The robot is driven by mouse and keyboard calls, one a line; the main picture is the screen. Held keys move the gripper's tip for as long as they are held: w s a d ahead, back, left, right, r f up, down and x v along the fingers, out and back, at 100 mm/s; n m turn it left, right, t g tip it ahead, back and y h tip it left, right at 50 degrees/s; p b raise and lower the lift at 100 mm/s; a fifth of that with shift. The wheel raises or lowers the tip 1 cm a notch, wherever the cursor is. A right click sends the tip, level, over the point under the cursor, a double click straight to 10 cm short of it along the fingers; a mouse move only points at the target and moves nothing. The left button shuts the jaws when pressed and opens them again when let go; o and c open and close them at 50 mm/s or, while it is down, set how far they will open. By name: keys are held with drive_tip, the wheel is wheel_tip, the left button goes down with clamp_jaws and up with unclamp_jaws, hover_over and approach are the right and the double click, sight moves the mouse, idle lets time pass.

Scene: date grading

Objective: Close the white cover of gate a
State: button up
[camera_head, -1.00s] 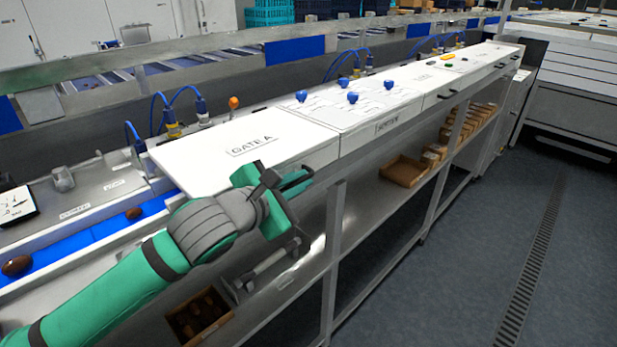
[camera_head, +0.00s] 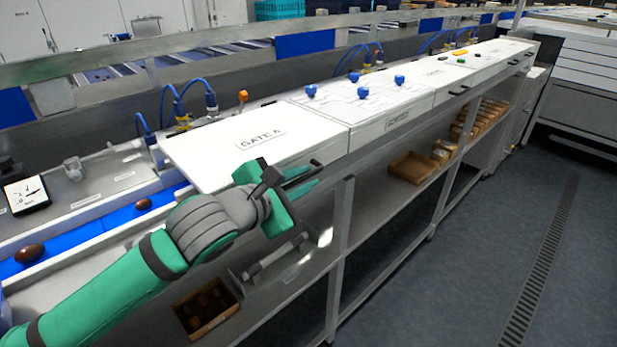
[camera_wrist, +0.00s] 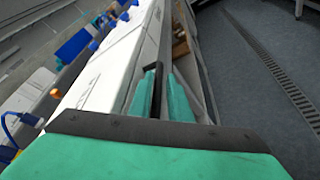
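The white cover of gate a (camera_head: 225,150) lies flat on the line in the head view, labelled GATE A. Its near left corner reaches out beside the blue belt. A black handle (camera_head: 316,163) is at its front right edge. My gripper (camera_head: 303,180) is at this front edge, just below the cover's top. In the wrist view the black handle bar (camera_wrist: 157,85) lies between my two green fingertips (camera_wrist: 158,100). The fingers stand apart around the bar, with a narrow gap on the right; contact on the left is unclear.
A blue belt (camera_head: 110,222) with brown dates runs at left, near a dial gauge (camera_head: 27,194). A white panel with blue knobs (camera_head: 363,92) adjoins the cover at right. Below is a shelf with cartons (camera_head: 412,168). The floor (camera_head: 470,240) at right is clear.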

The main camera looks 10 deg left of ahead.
drive_tip(key=v, duration=0.9)
drive_tip(key=shift+d, duration=0.1)
